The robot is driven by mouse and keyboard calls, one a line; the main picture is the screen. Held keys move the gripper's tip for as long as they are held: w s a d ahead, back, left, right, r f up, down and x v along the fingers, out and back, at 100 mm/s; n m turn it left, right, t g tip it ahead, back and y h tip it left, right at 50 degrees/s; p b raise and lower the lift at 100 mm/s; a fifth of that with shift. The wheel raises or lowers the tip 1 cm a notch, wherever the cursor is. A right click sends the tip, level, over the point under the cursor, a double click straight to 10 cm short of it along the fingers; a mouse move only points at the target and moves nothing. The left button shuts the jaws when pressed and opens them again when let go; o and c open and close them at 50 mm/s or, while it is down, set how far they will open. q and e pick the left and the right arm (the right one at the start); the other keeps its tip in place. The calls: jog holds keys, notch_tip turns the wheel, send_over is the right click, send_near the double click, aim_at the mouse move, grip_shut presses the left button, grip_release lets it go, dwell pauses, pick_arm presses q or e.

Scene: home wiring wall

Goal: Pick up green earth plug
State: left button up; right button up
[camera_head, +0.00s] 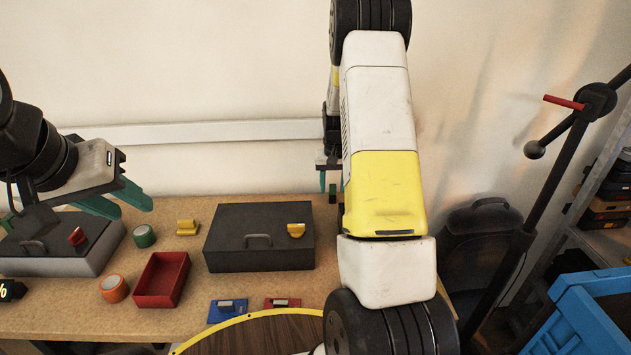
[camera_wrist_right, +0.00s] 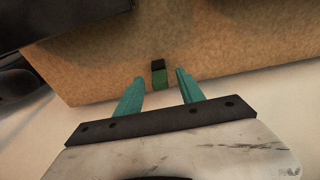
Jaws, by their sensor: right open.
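The green earth plug (camera_wrist_right: 159,74), a small green block with a black end, sits near the table's back edge in the right wrist view. My right gripper (camera_wrist_right: 160,77) is open, its teal fingers on either side of the plug with gaps showing; I cannot tell whether the plug is at fingertip depth. In the head view, the right gripper (camera_head: 332,184) is beside the wall, partly hidden by my arm, with a small dark green piece (camera_head: 332,192) between its fingers. My left gripper (camera_head: 134,210) is open and empty above the table's left side.
A black case (camera_head: 260,262) and a red tray (camera_head: 150,295) stand on the wooden table (camera_head: 60,322). Green tape (camera_head: 144,236), orange tape (camera_head: 115,289) and a yellow piece (camera_head: 187,228) lie left. A white trunking (camera_head: 220,131) runs along the wall. A blue crate (camera_head: 565,335) is at right.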

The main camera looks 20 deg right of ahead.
jog(key=shift+f, duration=0.1)
jog(key=shift+c, duration=0.3)
grip_shut()
